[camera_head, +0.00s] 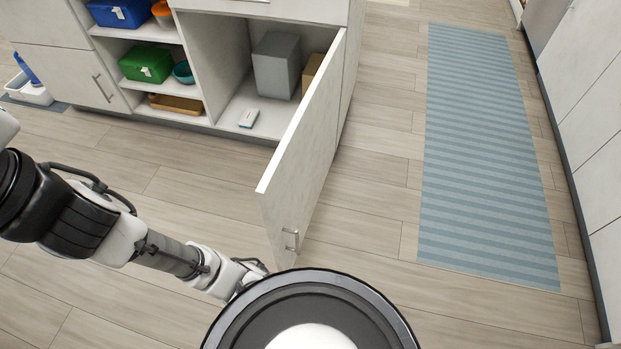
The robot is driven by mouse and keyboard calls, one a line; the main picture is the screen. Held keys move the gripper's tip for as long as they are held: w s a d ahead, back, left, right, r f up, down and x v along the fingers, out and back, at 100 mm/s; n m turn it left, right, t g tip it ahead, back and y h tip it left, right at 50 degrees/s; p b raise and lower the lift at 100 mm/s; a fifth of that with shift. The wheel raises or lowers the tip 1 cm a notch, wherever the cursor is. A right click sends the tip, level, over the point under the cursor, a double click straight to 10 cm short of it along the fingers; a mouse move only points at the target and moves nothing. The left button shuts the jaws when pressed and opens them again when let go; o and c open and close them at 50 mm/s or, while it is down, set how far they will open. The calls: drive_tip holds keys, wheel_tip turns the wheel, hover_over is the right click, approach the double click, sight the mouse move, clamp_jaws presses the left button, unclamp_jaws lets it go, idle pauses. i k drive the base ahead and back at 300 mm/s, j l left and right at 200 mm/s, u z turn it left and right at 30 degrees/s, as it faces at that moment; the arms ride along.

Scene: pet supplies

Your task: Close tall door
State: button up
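The tall door (306,158) is a pale cabinet door at the middle of the head view. It stands wide open, swung out from the right side of the cabinet (230,58). Its metal handle (290,240) is near the lower free end, on the face toward the right. My arm comes in from the left and ends near the bottom middle, on the left side of the door's free end. My gripper is mostly hidden behind my round body part at the bottom, so its fingers do not show. I cannot tell whether it touches the door.
Inside the open cabinet are a grey box (277,65), a brown box and a small white item (249,118). Shelves to the left hold green and blue bins. A striped blue rug (485,150) lies at right. The floor right of the door is clear.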

sight(289, 192)
drive_tip(key=k+l, duration=0.15)
drive_tip(key=l, duration=0.2)
drive_tip(key=k+l+u, duration=0.1)
drive_tip(key=l, duration=0.25)
drive_tip(key=k+l, duration=0.25)
drive_tip(key=l+u, duration=0.05)
drive_tip(key=l, duration=0.05)
